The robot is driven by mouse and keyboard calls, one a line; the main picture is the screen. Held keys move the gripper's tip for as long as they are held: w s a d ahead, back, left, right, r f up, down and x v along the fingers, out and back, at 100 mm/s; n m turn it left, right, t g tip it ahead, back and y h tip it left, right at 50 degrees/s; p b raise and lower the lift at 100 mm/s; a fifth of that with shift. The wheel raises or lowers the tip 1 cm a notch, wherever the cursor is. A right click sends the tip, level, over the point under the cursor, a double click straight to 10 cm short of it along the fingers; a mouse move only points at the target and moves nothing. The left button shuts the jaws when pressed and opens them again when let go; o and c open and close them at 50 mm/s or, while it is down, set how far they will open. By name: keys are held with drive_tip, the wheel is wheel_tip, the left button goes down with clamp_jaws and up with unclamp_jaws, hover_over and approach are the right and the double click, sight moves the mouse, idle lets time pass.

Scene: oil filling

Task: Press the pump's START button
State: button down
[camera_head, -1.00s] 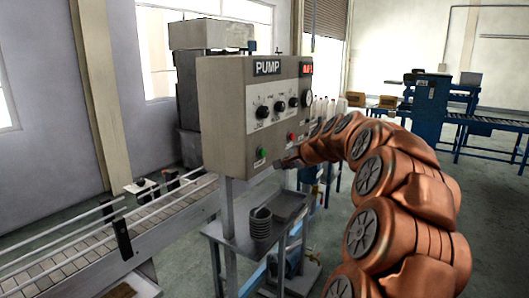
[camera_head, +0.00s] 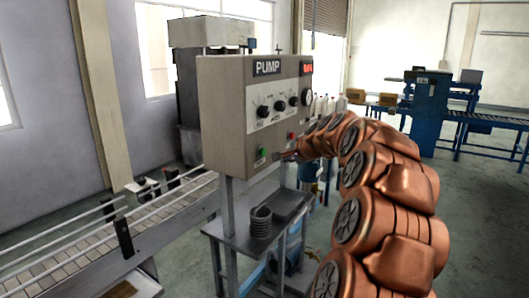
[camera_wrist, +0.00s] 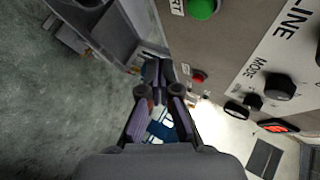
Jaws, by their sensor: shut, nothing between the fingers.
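The pump's grey control box (camera_head: 222,120) carries a PUMP sign and shows in the head view centre. Its green button (camera_head: 262,153) sits low on the front face. In the wrist view the green button (camera_wrist: 202,8) is at the top edge, beside a label partly cut off that ends in "RT". A red button (camera_head: 291,135) is to its right, and it also shows in the wrist view (camera_wrist: 199,77). My gripper (camera_wrist: 156,72) is shut and empty. In the head view its tip (camera_head: 284,157) is close to the panel, right of the green button; whether it touches is unclear.
Black knobs (camera_head: 280,106) and a lit red display (camera_head: 306,68) are higher on the panel. A conveyor (camera_head: 80,258) runs at the left. Open floor lies at the right.

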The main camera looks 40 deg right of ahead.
drive_tip(key=shift+w+a+p, duration=0.25)
drive_tip(key=shift+w, duration=0.6)
drive_tip(key=shift+w+a+p, duration=0.25)
drive_tip(key=shift+w, duration=0.65)
drive_tip(key=shift+w+a+p, duration=0.25)
drive_tip(key=shift+w, duration=0.6)
drive_tip(key=shift+w, duration=0.15)
drive_tip(key=shift+w+a, duration=0.15)
drive_tip(key=shift+w, duration=0.1)
drive_tip(key=shift+w+a+p, duration=0.15)
drive_tip(key=shift+w+p, duration=0.4)
idle(0.5)
drive_tip(key=shift+s, duration=0.1)
drive_tip(key=shift+s+d+b, duration=0.3)
drive_tip(key=shift+s, duration=0.55)
drive_tip(key=shift+s, duration=0.1)
drive_tip(key=s, duration=0.2)
drive_tip(key=s+d+b, duration=0.1)
drive_tip(key=s, duration=0.1)
drive_tip(key=shift+s+d, duration=0.2)
drive_tip(key=shift+s, duration=0.1)
